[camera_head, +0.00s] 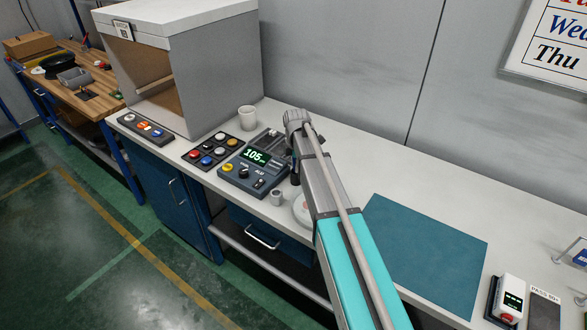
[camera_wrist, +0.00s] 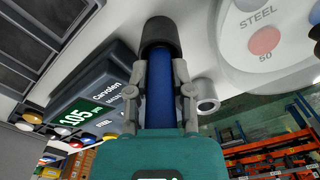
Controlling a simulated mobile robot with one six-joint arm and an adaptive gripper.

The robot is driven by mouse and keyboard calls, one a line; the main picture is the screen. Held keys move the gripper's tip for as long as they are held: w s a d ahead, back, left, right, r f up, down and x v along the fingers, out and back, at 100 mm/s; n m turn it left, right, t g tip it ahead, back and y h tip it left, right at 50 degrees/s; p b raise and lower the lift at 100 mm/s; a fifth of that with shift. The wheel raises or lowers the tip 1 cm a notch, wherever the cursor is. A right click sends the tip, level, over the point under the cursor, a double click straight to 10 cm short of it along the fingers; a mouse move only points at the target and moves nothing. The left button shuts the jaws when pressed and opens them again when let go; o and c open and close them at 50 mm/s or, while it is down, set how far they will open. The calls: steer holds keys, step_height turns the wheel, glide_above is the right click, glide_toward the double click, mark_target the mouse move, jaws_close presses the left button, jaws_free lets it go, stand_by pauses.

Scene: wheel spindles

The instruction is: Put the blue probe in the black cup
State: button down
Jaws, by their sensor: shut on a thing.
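The blue probe (camera_wrist: 160,85) is a blue rod in the wrist view. My gripper (camera_wrist: 160,92) is shut on it, with one finger on each side. The probe's far end meets a wider black round piece (camera_wrist: 160,36). I cannot tell whether this is the black cup around the probe or the probe's own end. In the head view, my arm hides most of the gripper and the probe. A dark upright piece (camera_head: 295,172) shows just left of the arm, beside the gauge.
A gauge reading 105 (camera_head: 249,166) stands left of my arm, with a small grey ring (camera_head: 276,198) in front. A white disc marked STEEL (camera_wrist: 262,40) lies close by. A button panel (camera_head: 213,150) and white mug (camera_head: 247,118) are further left. The teal mat (camera_head: 425,250) is clear.

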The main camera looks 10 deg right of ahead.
steer(key=shift+f+b, duration=0.55)
steer(key=shift+b, duration=0.1)
steer(key=c, duration=0.6)
jaws_free()
steer(key=shift+s, duration=0.1)
steer(key=shift+c, duration=0.2)
steer(key=shift+o, duration=0.7)
steer(key=shift+r, duration=0.1)
step_height(320, 180, up, 14)
steer(key=p, duration=1.4)
steer(key=shift+a+r+p, duration=0.15)
steer(key=shift+r+p, duration=0.05)
steer(key=shift+p, duration=0.15)
